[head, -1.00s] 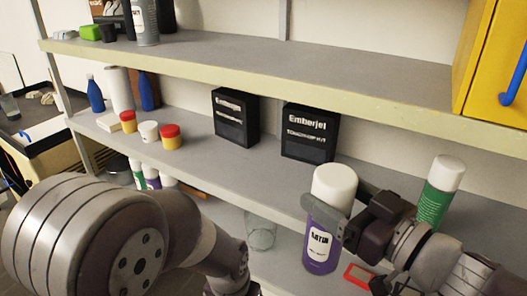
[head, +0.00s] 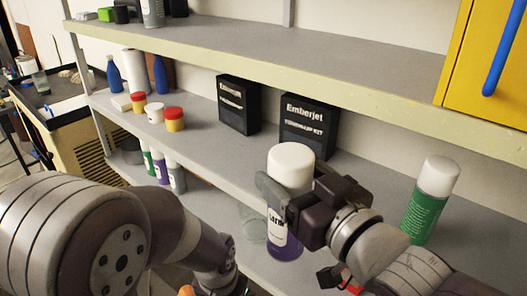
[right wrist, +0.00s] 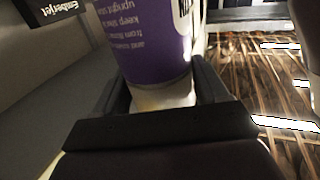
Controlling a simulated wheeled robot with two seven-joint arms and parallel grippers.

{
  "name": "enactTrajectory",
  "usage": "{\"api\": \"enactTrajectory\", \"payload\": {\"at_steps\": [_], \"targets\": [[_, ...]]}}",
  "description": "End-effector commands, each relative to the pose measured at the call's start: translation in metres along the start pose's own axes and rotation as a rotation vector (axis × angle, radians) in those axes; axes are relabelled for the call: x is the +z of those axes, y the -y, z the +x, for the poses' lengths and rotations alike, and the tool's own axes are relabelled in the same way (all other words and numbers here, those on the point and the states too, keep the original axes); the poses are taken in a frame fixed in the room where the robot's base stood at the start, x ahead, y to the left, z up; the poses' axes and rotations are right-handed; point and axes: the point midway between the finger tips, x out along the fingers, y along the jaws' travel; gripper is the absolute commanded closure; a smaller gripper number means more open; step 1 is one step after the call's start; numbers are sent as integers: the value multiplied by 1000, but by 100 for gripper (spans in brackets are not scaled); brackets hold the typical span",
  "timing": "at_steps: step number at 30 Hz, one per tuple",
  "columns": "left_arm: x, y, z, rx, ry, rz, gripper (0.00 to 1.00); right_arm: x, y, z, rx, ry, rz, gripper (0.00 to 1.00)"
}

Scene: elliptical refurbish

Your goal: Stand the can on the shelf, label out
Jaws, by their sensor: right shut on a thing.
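The can is purple with a white cap (head: 291,165) and a white label with dark lettering (head: 277,228). My right gripper (head: 290,200) is shut around its upper part, just below or at the cap. The can looks upright, in front of the middle shelf (head: 215,150), with the label toward the head camera. I cannot tell whether its base touches anything.
Two black Emberjet boxes (head: 308,128) stand behind the can. A green can with a white cap (head: 428,205) stands to the right. A clear glass (head: 252,224) is close to the left on a lower level. Red-lidded jars (head: 174,120) and blue bottles are farther left. A yellow cabinet (head: 465,55) is upper right.

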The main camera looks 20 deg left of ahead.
Motion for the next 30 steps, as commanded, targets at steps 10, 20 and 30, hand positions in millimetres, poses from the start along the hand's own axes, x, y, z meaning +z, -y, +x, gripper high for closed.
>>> {"api": "enactTrajectory", "payload": {"at_steps": [10, 20, 30], "targets": [[-4, 0, -36, 0, -1, 0, 1, -6, -66, 22, 15, -1, -1, 100], [-8, 0, -65, 0, 0, 0, 1, -4, -157, 56, 8, -2, -1, 100], [-9, 0, -77, 0, 0, 0, 1, 23, -186, 67, 4, -3, 1, 100]]}}
